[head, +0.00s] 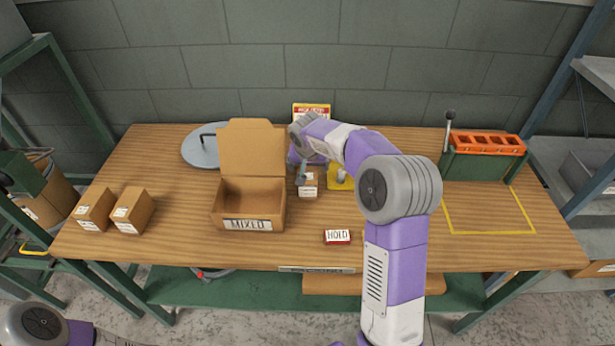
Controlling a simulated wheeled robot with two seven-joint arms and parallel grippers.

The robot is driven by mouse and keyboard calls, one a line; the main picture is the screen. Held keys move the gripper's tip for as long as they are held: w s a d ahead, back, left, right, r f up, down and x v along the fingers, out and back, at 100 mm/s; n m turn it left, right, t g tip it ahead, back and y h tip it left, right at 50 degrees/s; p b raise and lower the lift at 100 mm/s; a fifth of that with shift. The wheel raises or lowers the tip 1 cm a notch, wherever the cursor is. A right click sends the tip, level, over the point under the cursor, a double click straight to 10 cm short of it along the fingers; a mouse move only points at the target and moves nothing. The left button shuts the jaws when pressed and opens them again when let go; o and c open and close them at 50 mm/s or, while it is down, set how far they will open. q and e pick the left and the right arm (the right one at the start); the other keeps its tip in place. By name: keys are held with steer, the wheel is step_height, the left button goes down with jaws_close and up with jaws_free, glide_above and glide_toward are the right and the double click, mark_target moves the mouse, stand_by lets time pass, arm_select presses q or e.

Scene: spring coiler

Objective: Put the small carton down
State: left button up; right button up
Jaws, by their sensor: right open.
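A small brown carton (308,190) with a white label stands on the wooden table (290,256), just right of the open box marked MIXED (217,209). My right gripper (307,173) is open, pointing down at the top of this carton. My arm partly hides the gripper, and I cannot tell whether its fingers touch the carton. Two more small cartons, one (92,210) beside the other (135,212), stand on the left of the table. Only a piece of my left arm shows at the bottom left; its gripper is out of view.
A HOLD sign (337,237) lies near the front edge. A yellow item (341,181) is partly hidden behind my arm. A grey round lid (201,152) lies at the back left. A green-and-orange rack (484,155) stands at the back right, behind a bare yellow-taped area (487,232).

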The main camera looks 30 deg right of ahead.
steer(key=x, duration=0.4)
steer(key=shift+w+d+f+b, duration=0.1)
steer(key=shift+w+f+b, duration=0.1)
steer(key=shift+b, duration=0.2)
steer(key=shift+f, duration=0.2)
steer(key=c, duration=1.4)
steer(key=shift+r, duration=0.15)
steer(key=shift+c, duration=1.3)
